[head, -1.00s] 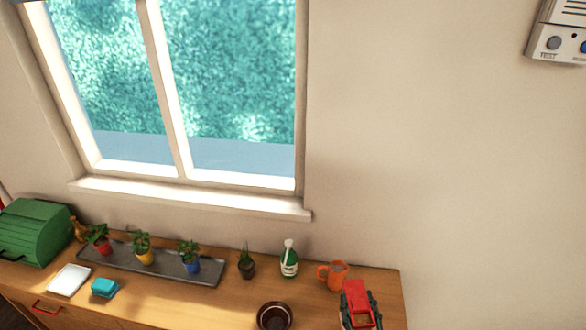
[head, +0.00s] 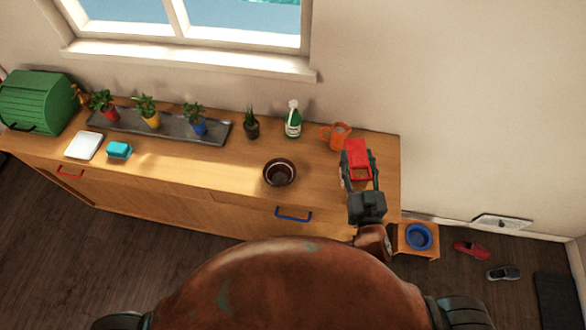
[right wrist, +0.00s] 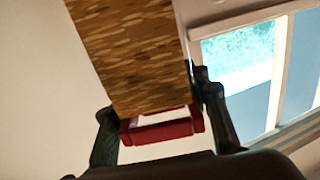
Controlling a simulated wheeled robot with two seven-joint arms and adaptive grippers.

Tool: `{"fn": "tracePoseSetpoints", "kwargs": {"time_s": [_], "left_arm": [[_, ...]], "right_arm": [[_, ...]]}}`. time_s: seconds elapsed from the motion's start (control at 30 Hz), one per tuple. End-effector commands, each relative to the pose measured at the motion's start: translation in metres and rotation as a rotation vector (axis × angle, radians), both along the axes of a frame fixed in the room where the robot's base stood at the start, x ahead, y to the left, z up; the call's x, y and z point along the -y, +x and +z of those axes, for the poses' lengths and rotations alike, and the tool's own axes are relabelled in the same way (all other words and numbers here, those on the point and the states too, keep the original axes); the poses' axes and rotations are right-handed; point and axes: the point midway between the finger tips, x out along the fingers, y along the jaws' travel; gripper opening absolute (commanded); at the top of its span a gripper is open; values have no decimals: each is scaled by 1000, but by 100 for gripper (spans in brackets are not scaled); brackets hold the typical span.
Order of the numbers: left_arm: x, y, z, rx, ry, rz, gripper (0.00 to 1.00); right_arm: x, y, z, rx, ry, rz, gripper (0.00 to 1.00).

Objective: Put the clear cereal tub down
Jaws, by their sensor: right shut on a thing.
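The clear cereal tub shows its red lid (head: 357,158) over the right end of the wooden counter in the head view. In the right wrist view the tub (right wrist: 130,50) shows brown cereal through its walls, with the red lid (right wrist: 165,129) at the near end. My right gripper (head: 359,176) is shut on the tub, with one finger on each side of it. The head view looks down on the lid, so the tub's base is hidden. I cannot tell whether it touches the counter. My left gripper is not in view.
An orange mug (head: 338,136) stands just behind the tub. A green bottle (head: 293,121), a small potted plant (head: 251,125) and a dark bowl (head: 280,172) are to the left. Bare counter (head: 318,185) lies between bowl and tub. The counter's right edge is close.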

Motion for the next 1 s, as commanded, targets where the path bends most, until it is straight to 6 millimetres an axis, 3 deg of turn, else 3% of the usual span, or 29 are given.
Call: {"fn": "tracePoseSetpoints", "kwargs": {"time_s": [0.4,0.77,0.9,1.0], "left_arm": [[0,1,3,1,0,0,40],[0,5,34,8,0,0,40],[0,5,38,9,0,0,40],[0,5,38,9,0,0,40]], "right_arm": [[6,3,8,5,-2,-14,0],[82,26,72,7,-4,-201,0],[98,35,75,2,-2,-233,0],[109,50,67,0,-3,-237,0]]}}
